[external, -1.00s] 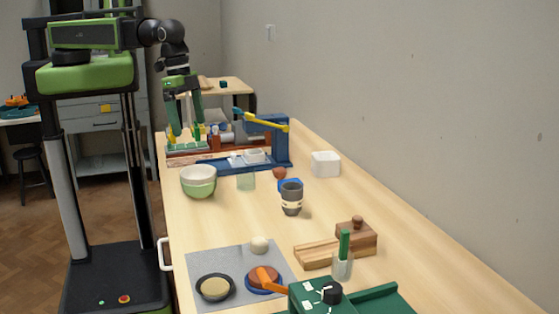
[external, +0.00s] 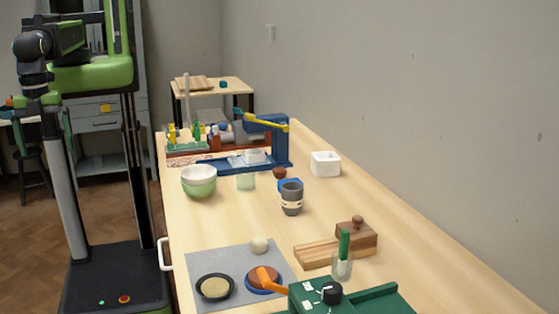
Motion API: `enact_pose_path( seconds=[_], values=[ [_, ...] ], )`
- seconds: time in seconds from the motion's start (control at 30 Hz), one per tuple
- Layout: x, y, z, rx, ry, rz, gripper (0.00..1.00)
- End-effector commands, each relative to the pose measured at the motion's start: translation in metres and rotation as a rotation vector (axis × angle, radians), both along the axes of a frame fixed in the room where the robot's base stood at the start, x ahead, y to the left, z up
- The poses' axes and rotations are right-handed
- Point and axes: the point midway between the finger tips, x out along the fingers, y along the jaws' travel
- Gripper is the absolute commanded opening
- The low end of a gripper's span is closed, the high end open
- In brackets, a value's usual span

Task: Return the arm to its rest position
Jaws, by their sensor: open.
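My arm hangs at the left of the external view, over the floor side and away from the workbench (external: 420,240). My gripper (external: 40,128) points down beside my column, well left of the bench's edge. Its green fingers are open, with nothing seen between them. Part of the fingers is hard to tell against the stool and column behind.
A blue press with a yellow lever (external: 272,140), a green-and-white bowl (external: 199,182), a grey cup (external: 291,200) and a white box (external: 325,164) stand on the bench. A grey mat (external: 225,258) lies nearer. A dark stool (external: 32,165) stands behind my arm.

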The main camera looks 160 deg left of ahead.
Motion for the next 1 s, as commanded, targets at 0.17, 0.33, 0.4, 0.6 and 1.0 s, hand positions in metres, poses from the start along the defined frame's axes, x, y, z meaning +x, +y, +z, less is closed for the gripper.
enact_pose_path(
  seconds=[0.17, 0.33, 0.4, 0.6, 1.0],
  values=[
    [0.001, 0.001, 0.0, 0.0, -0.001, 0.003, 1.0],
    [0.001, 0.002, -0.029, 0.0, -0.001, 0.005, 1.0],
    [0.001, 0.002, -0.054, 0.0, -0.001, 0.005, 1.0],
    [0.001, 0.002, -0.127, 0.0, -0.001, 0.005, 1.0],
    [0.001, 0.002, -0.128, 0.0, -0.001, 0.005, 1.0]
  ],
)
